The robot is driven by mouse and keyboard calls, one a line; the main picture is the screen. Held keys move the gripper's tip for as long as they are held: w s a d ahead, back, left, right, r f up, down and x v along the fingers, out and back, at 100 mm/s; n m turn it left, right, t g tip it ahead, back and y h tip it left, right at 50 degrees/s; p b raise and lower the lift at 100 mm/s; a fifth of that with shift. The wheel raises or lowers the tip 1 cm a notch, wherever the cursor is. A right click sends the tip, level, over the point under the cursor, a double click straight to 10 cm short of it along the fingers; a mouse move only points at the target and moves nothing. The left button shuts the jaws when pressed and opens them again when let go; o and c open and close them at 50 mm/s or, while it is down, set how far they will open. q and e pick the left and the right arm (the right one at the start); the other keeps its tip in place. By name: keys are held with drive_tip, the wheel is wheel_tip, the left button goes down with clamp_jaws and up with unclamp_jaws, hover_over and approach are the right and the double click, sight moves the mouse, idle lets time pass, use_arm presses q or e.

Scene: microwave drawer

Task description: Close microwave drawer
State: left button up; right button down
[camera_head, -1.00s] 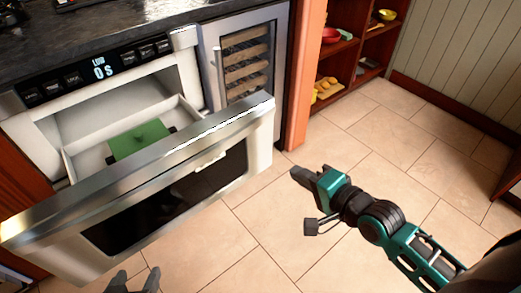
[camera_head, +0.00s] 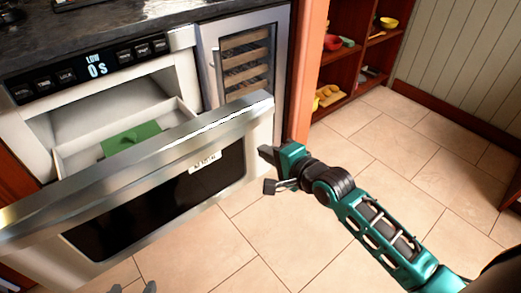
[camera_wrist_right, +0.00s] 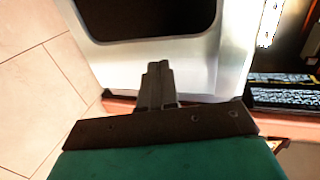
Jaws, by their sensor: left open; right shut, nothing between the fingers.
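The microwave drawer (camera_head: 222,133) is pulled out from its housing, its steel front standing well forward of the control panel. A green item (camera_head: 131,138) lies inside the drawer. My right gripper (camera_head: 266,152) is shut and empty, close to the right end of the drawer front. In the right wrist view my right gripper (camera_wrist_right: 158,75) points at the drawer's steel front (camera_wrist_right: 200,62), which has a dark window. I cannot tell whether it touches. My left gripper (camera_head: 133,287) shows only its fingertips at the bottom edge, open, below the drawer front.
A wine cooler (camera_head: 243,65) stands right of the microwave, under the dark countertop (camera_head: 120,20). An open red-brown shelf (camera_head: 345,70) with bowls is beyond it. The tiled floor (camera_head: 400,150) is clear on the right.

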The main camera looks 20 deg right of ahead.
sight(252, 142)
drive_tip(key=shift+w+a, duration=0.25)
drive_tip(key=shift+w, duration=0.75)
use_arm(q)
drive_tip(key=shift+w+d+r+b, duration=0.25)
drive_tip(key=shift+d+b, duration=0.05)
drive_tip(key=shift+d, duration=0.1)
use_arm(e)
drive_tip(key=shift+w+a, duration=0.1)
drive_tip(key=shift+w, duration=0.3)
